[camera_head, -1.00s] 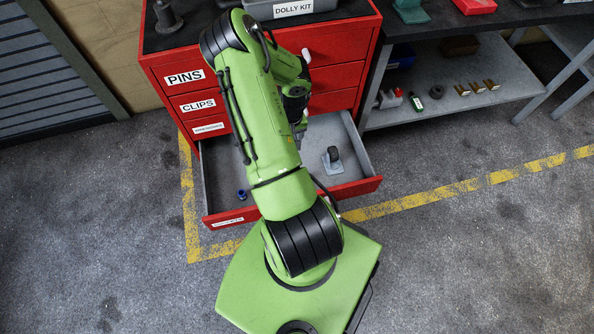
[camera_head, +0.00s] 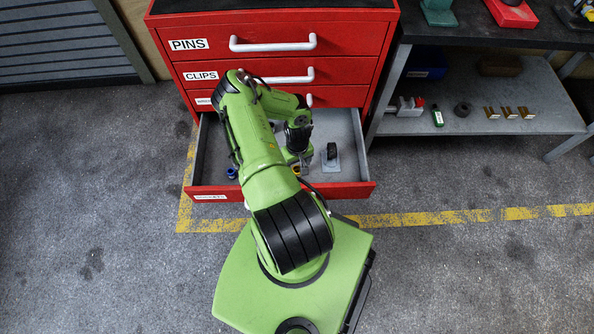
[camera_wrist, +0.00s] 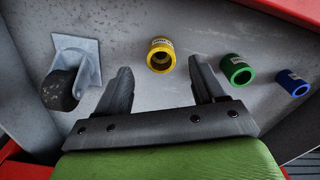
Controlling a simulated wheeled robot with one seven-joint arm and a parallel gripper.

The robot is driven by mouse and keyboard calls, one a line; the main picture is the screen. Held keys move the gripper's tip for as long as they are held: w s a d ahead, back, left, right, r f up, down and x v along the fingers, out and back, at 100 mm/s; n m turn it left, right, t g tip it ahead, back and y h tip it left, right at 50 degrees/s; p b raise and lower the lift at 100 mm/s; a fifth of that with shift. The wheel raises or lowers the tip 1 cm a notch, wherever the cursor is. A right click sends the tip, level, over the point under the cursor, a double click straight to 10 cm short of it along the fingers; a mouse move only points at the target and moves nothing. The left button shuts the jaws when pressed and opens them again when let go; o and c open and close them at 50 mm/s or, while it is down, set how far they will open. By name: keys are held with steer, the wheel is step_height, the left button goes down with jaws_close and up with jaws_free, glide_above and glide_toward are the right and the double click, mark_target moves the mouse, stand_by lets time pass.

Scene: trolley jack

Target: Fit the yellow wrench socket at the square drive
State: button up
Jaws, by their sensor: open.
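The yellow wrench socket (camera_wrist: 160,50) lies in the open drawer, its hollow end facing the wrist camera. My gripper (camera_wrist: 161,66) is open and empty, with the socket just beyond and between its two fingertips in the wrist view. I cannot tell how large the gap is. In the head view a bit of the yellow socket (camera_head: 297,170) shows beside my gripper (camera_head: 304,172), low over the drawer, with my arm covering much of that spot. I cannot make out the square drive in either view.
A green socket (camera_wrist: 238,69) and a blue socket (camera_wrist: 292,83) lie to the right in the wrist view. A caster wheel (camera_wrist: 62,88) on a plate lies to the left. The red drawer front (camera_head: 335,192) and side walls bound the space. A shelf (camera_head: 470,115) stands right.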

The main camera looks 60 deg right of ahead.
mark_target(297, 169)
step_height(297, 169, down, 6)
steer(key=shift+r+b, duration=0.15)
steer(key=shift+b, duration=1.05)
steer(key=shift+r, duration=0.1)
steer(key=c, duration=1.3)
